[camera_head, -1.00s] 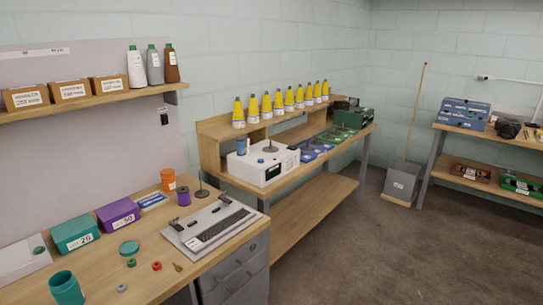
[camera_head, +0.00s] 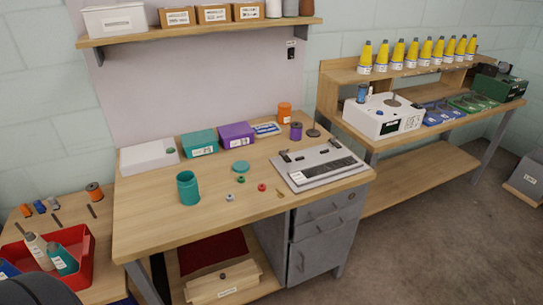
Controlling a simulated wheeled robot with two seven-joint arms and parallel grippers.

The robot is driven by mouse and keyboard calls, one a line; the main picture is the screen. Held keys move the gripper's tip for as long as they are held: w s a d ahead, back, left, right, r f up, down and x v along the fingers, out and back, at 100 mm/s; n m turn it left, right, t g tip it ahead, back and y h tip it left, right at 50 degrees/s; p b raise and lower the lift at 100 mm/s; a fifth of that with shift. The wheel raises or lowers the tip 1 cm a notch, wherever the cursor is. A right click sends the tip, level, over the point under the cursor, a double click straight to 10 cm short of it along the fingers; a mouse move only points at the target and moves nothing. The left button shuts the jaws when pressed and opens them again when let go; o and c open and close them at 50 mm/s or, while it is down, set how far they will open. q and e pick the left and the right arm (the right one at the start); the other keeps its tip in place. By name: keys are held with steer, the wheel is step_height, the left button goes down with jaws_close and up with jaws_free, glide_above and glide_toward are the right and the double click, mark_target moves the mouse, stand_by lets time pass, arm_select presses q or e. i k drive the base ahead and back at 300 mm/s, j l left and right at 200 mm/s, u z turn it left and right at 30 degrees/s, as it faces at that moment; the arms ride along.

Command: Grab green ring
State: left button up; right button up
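A small green ring (camera_head: 241,180) lies on the wooden workbench (camera_head: 150,231), just below a teal round lid (camera_head: 240,167). A red ring (camera_head: 262,187) lies to its right and a grey ring (camera_head: 230,197) lies below it to the left. An open teal jar (camera_head: 188,188) stands upright to the left of the rings. Neither of my grippers shows in the head view.
A grey keyboard-like device (camera_head: 318,166) sits right of the rings. Teal (camera_head: 199,143) and purple (camera_head: 237,134) boxes stand behind. A small brass piece (camera_head: 280,193) lies near the front. The bench's front left is clear. A red bin (camera_head: 75,240) stands at lower left.

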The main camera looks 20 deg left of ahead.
mark_target(241, 179)
steer(key=u, duration=1.15)
steer(key=i+l, duration=0.05)
steer(key=l, duration=0.05)
